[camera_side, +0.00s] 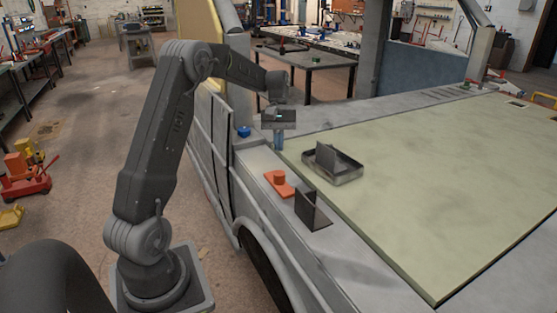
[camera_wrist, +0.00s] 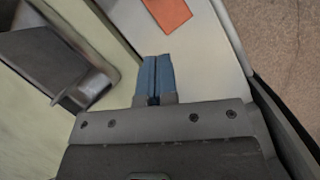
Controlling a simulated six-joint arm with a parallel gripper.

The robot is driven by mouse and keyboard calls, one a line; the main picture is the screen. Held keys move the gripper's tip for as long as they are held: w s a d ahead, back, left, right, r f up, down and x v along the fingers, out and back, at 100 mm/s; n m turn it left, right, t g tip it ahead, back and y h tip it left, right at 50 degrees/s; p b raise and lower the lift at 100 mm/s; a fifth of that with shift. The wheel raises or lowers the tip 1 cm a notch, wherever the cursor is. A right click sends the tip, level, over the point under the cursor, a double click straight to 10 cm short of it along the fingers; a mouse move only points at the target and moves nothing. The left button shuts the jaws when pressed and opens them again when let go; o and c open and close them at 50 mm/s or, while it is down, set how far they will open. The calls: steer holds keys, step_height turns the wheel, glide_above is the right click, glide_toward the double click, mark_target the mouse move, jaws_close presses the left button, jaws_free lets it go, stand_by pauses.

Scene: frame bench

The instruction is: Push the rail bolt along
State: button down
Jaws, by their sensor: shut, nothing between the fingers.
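An orange piece with a raised round knob, which I take to be the rail bolt (camera_side: 279,184), lies on the grey rail along the side of the bed. Part of its flat orange top also shows at the upper edge of the wrist view (camera_wrist: 170,10). My gripper (camera_side: 278,145) points down over the rail, farther back than the orange piece and apart from it. In the wrist view its two blue fingers (camera_wrist: 153,65) are pressed together with nothing between them. Whether the fingertips touch the rail is hard to tell.
A dark upright plate (camera_side: 306,209) stands on the rail just in front of the orange piece. A dark tray with an upright divider (camera_side: 347,180) sits on the pale green bed panel (camera_side: 440,170) to the right.

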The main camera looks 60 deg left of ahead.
mark_target(286, 188)
steer(key=x, duration=0.3)
steer(key=shift+s+d+r, duration=0.15)
steer(key=shift+d, duration=0.15)
steer(key=shift+s+d, duration=0.25)
steer(key=shift+d, duration=0.2)
steer(key=shift+s+d, duration=0.25)
steer(key=shift+d, duration=0.25)
steer(key=shift+s+d, duration=0.25)
steer(key=shift+d, duration=0.25)
steer(key=shift+d, duration=0.1)
steer(key=shift+d, duration=2.25)
